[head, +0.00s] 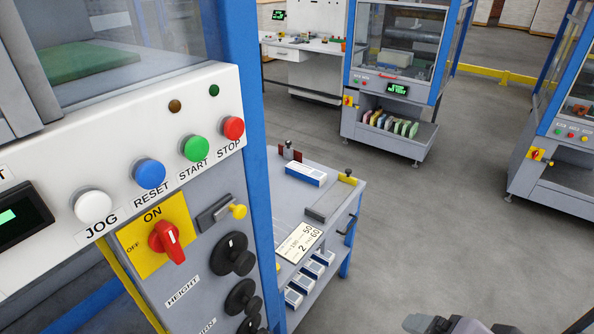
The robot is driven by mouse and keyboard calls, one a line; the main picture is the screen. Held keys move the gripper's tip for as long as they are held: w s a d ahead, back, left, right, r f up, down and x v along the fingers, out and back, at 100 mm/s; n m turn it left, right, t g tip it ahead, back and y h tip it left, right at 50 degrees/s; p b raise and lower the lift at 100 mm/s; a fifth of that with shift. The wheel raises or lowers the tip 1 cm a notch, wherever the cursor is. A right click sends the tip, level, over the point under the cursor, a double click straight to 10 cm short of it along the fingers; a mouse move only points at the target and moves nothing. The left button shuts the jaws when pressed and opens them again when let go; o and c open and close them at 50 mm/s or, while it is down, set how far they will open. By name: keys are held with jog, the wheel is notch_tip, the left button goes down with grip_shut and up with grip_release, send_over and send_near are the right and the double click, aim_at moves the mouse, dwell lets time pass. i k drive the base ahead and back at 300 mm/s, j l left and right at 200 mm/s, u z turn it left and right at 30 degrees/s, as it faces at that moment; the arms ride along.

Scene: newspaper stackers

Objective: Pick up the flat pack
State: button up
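I cannot pick out with certainty which thing is the flat pack. A blue-and-white flat box (305,173) lies on top of the small grey side table (335,188), near its far end. Several similar blue-and-white boxes (310,272) sit on the shelf under that table, partly hidden by its top. Only grey pieces, likely of my own arm, show at the bottom edge right of the middle. No gripper fingers can be seen, and no held object shows.
A large machine with a control panel (180,180) of coloured buttons and a red switch fills the left, close by. A white card (300,243) lies on the side table. Further machines (395,60) stand behind and at the right. The grey floor between is clear.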

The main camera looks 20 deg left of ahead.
aim_at(306, 173)
jog(key=i+l+u, duration=0.25)
jog(key=i+u, duration=0.15)
jog(key=i, duration=0.15)
jog(key=i+l+u, duration=0.8)
jog(key=i+l, duration=0.15)
jog(key=i+l+u, duration=0.4)
jog(key=l, duration=0.4)
jog(key=i+u, duration=0.3)
jog(key=i+l+u, duration=0.25)
jog(key=i, duration=0.2)
jog(key=j, duration=0.1)
